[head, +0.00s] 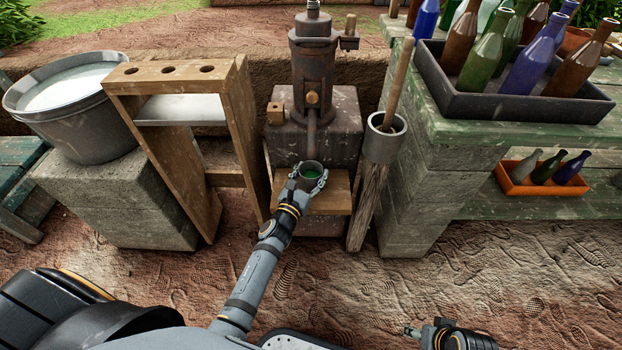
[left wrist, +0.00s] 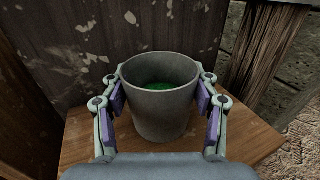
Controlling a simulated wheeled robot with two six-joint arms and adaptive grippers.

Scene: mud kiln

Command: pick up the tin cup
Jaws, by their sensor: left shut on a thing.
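The tin cup (head: 308,172) is grey, round and upright, with something green inside. It is at the small wooden shelf (head: 334,200) below the spout of the rusty pump (head: 313,75). My left gripper (head: 308,182) is shut on the cup, one finger on each side. In the left wrist view the cup (left wrist: 161,105) stands between the purple finger pads, over the wooden shelf (left wrist: 245,138). I cannot tell whether its base touches the shelf. My right gripper (head: 425,333) is at the bottom edge, partly cut off, away from the cup.
A wooden rack (head: 240,130) with holes stands left of the cup. A grey cylinder on a wooden post (head: 366,200) stands close on the right. A bucket (head: 70,120) is far left. A dark tray of bottles (head: 510,104) and an orange tray (head: 507,182) are right.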

